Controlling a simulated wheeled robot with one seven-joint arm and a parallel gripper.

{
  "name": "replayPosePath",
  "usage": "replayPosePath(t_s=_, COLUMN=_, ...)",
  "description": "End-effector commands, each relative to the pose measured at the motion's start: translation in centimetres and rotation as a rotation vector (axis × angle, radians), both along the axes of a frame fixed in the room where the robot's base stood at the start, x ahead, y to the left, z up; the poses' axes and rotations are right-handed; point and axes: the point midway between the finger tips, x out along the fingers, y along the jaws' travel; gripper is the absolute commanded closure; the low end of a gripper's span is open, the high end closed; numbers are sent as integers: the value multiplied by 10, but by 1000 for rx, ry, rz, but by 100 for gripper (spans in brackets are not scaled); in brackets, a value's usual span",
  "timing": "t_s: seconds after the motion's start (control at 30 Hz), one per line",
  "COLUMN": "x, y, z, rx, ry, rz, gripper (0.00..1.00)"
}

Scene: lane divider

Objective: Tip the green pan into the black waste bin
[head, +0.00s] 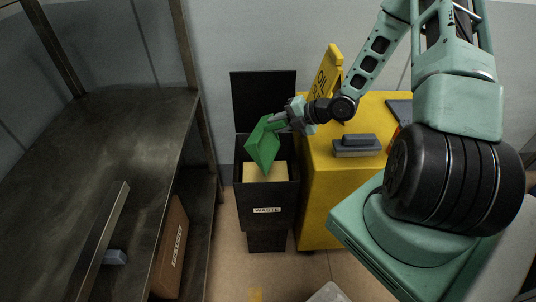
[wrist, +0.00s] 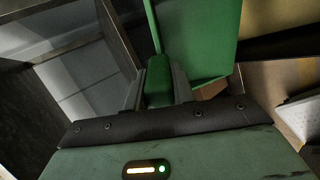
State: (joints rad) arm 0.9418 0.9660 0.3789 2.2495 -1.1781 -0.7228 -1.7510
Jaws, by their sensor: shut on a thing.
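The green pan (head: 263,147) is tilted steeply over the open mouth of the black waste bin (head: 267,213). My gripper (head: 294,116) is shut on the pan's handle, above the bin's right side. In the wrist view my gripper (wrist: 159,84) closes around the green handle, and the pan (wrist: 197,35) extends beyond it. The bin has a white WASTE label, and its black lid stands raised at the back. Pale yellowish material shows inside the bin below the pan. I cannot tell whether anything is still in the pan.
A yellow cabinet (head: 318,205) stands right against the bin, with a grey-handled block (head: 357,145) and a yellow sign (head: 328,72) on top. A dark metal shelf unit (head: 120,110) stands at the left, with a brown box (head: 170,248) on its lower level.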

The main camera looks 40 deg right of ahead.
Motion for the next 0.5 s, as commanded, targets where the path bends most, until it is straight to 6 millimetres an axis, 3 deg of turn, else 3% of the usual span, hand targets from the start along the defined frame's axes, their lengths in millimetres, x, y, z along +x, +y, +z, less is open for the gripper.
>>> replayPosePath(t_s=0.03, x=2, y=2, z=14, rx=-42, ry=49, rz=8, gripper=100)
replayPosePath(t_s=0.5, x=1, y=1, z=35, rx=-323, ry=483, rz=2, gripper=100)
